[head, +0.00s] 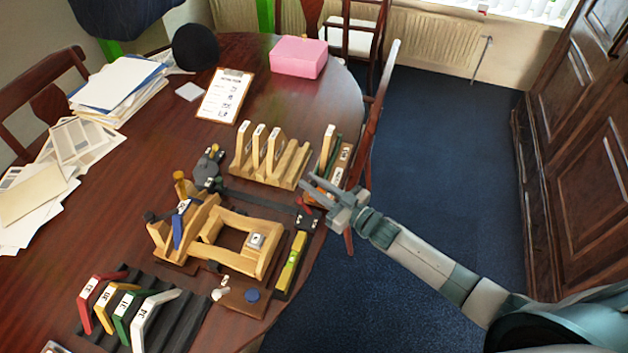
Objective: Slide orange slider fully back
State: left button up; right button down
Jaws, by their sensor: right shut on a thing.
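A wooden saddle fixture (222,250) stands on the table, its wooden frame around an opening with a small grey block on one rail. An orange-yellow knob (180,180) shows at its back left. A dark rail (262,200) runs behind the frame and ends near a small red-orange piece (304,206). My right gripper (312,187) reaches in from the right to the rail's right end and is shut at that piece; its fingers partly hide the contact. I cannot tell surely which part is the orange slider. My left gripper is not in view.
A slotted wooden rack (268,172) stands behind the fixture. A dark rack (145,318) with several coloured angle pieces is at the front left. A yellow-green level (291,262) lies right of the frame. A clipboard (225,97) and pink box (298,57) lie farther back.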

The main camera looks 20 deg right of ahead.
jog(key=c, duration=1.9)
grip_release()
jog(key=shift+s+a+f, duration=0.15)
jog(key=shift+s+a, duration=0.05)
jog(key=shift+d, duration=0.1)
